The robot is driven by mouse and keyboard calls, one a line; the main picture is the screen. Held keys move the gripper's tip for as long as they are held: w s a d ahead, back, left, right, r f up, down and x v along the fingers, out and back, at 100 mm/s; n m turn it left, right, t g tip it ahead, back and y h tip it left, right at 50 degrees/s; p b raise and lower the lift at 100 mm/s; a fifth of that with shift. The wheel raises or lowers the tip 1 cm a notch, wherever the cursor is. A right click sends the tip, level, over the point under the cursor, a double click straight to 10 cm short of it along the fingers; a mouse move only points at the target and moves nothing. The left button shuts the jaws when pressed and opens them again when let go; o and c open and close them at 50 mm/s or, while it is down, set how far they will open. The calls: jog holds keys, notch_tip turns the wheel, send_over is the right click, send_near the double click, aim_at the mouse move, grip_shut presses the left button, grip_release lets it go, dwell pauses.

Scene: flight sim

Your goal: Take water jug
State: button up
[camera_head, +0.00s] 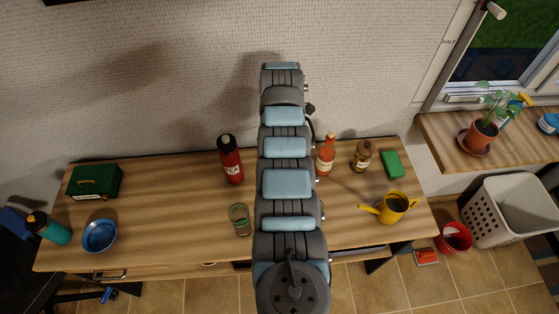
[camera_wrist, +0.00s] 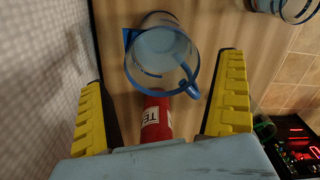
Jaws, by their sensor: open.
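The water jug (camera_wrist: 165,50) is a clear vessel with a blue rim, blue spout and blue handle, seen in the wrist view on the wooden desk. My gripper (camera_wrist: 164,70) is open, its two yellow fingers spread on either side of the jug's near part in the picture. Nothing is held, and I cannot tell how far apart fingers and jug are. A red TEA flask (camera_wrist: 155,118) shows between the fingers, below the jug; it also stands at the back of the desk in the head view (camera_head: 230,160). My arm hides the jug and gripper in the head view.
A drinking glass (camera_head: 240,220) stands left of my arm. A sauce bottle (camera_head: 326,157), brown bottle (camera_head: 362,155) and yellow watering can (camera_head: 390,208) stand right. A blue bowl (camera_head: 99,235) and green box (camera_head: 95,181) are at left. Another clear vessel (camera_wrist: 285,8) shows top right.

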jog(key=shift+s+a+f+p, duration=0.1)
jog(key=shift+s+f+p, duration=0.1)
jog(key=shift+f, duration=0.55)
jog(key=shift+s+a+f+p, duration=0.1)
jog(key=shift+f+p, duration=0.05)
jog(key=shift+f, duration=0.55)
notch_tip(320, 180, down, 2)
jog(key=shift+w+f, duration=0.1)
jog(key=shift+f, duration=0.05)
jog(key=shift+c, duration=0.3)
jog(key=c, duration=1)
